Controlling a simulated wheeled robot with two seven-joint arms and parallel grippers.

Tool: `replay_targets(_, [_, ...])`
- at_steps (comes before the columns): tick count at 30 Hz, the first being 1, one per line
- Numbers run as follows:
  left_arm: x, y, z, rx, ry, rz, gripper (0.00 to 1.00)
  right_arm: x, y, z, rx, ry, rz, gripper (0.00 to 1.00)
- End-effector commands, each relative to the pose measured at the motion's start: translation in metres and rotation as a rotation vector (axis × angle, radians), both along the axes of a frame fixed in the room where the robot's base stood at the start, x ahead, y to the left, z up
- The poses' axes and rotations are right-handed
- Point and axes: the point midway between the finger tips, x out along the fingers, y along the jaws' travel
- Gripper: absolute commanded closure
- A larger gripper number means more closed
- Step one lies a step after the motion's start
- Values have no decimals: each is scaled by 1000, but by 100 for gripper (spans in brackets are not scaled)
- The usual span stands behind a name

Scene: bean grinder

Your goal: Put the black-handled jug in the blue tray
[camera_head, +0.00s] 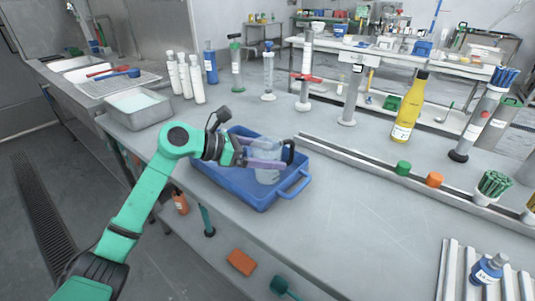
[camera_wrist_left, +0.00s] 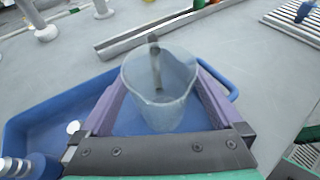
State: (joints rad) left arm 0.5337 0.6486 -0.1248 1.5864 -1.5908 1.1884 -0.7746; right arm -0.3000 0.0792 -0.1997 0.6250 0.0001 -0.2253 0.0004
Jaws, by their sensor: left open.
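The clear jug (camera_head: 267,174) with a black handle (camera_head: 288,151) stands upright in the blue tray (camera_head: 262,205) on the grey bench. In the left wrist view the jug (camera_wrist_left: 160,95) appears over the tray floor, with its dark handle (camera_wrist_left: 155,62) on the far side. My left gripper (camera_head: 272,154) is open, with its purple fingers on either side of the jug. Whether the fingers touch its walls, I cannot tell. My right gripper is not in view.
A metal basin (camera_head: 140,108) stands left of the tray. White bottles (camera_head: 185,76) and several stands line the back. A metal rail (camera_head: 345,152) runs behind the tray, with green and orange caps nearby.

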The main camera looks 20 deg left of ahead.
Motion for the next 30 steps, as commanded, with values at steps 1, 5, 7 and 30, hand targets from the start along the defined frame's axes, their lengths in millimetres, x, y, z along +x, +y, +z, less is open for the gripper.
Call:
replay_targets(1, [0, 1, 3, 0, 0, 1, 0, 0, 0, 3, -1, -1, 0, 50])
replay_targets(5, [-8, 14, 6, 2, 0, 3, 0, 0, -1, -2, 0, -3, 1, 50])
replay_targets(7, [-16, 24, 11, 5, -1, 2, 0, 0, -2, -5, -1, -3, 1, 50])
replay_targets(30, [-63, 92, 48, 1, -1, 0, 0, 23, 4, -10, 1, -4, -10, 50])
